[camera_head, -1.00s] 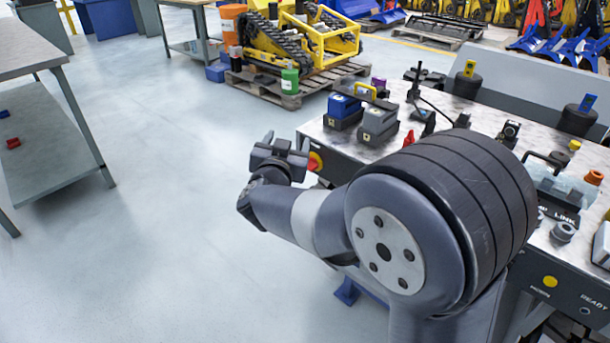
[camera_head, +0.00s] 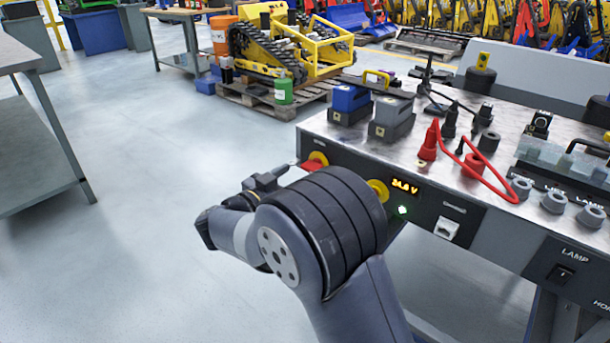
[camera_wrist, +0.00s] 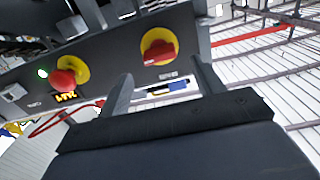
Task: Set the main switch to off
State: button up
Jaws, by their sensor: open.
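The main switch (camera_head: 314,162) is a red rotary handle on a yellow round plate, at the left end of the bench's front panel. In the wrist view the red handle (camera_wrist: 160,51) shows on its yellow plate, just beyond and between the fingertips. I cannot read its label or tell its setting. My gripper (camera_wrist: 164,84) is open and empty, facing the panel, and no contact shows. In the head view my gripper (camera_head: 270,178) is left of the switch and partly hidden by my arm.
A red mushroom button (camera_wrist: 63,81) on a yellow plate sits beside the main switch, near a lit display (camera_head: 404,187) and green lamp (camera_head: 403,211). A red cable (camera_head: 470,130) loops on the bench top (camera_head: 320,125). The floor on the left is clear.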

aim_at(307, 169)
jog(key=shift+b+x, duration=0.5)
jog(key=shift+x, duration=1.7)
jog(key=shift+c, duration=0.2)
jog(key=c, duration=0.9)
jog(key=shift+c, duration=0.2)
